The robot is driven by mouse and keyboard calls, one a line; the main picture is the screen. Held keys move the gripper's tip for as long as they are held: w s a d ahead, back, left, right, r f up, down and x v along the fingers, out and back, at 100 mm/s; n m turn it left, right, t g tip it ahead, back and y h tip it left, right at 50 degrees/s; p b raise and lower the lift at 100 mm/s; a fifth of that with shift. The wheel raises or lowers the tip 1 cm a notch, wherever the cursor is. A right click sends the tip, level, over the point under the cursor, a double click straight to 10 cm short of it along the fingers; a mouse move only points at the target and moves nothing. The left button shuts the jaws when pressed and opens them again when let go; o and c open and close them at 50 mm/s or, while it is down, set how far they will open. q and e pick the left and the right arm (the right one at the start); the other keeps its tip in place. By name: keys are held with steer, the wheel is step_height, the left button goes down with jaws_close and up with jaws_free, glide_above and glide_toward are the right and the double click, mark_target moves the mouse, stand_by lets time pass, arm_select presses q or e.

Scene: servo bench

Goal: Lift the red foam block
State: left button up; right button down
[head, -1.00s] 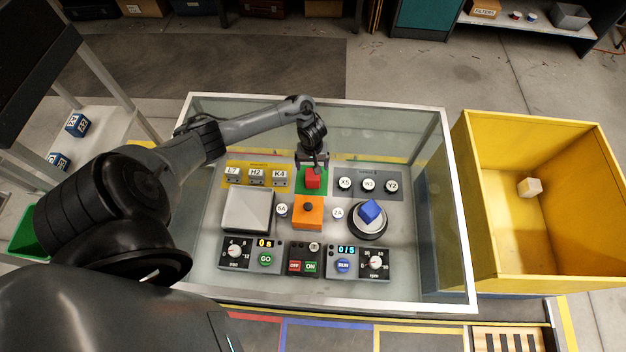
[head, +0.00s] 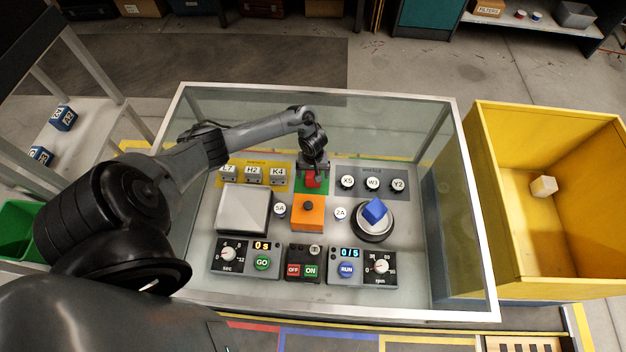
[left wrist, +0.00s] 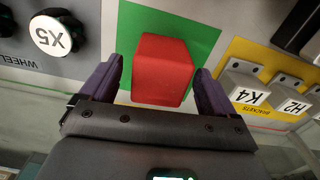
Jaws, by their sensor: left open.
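The red foam block (head: 312,181) sits on a green square (head: 302,191) on the bench panel, behind the orange block. In the left wrist view the red block (left wrist: 163,70) stands between the two purple fingers of my left gripper (left wrist: 158,85). A narrow gap shows on each side, so the fingers are apart from it. In the head view my left gripper (head: 313,167) is above and around the block, pointing down, and hides its far part. My right gripper is not in view.
An orange block (head: 308,222) with a dark top spot stands just in front. White knobs (head: 372,183) lie to the right and labelled brackets (head: 254,175) to the left. A blue block (head: 374,210) sits on a round turntable. Clear walls and a metal rim (head: 460,200) enclose the bench.

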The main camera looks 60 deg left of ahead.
arm_select(q)
steer(key=shift+f, duration=0.15)
steer(key=c, duration=1)
steer(key=shift+c, duration=0.2)
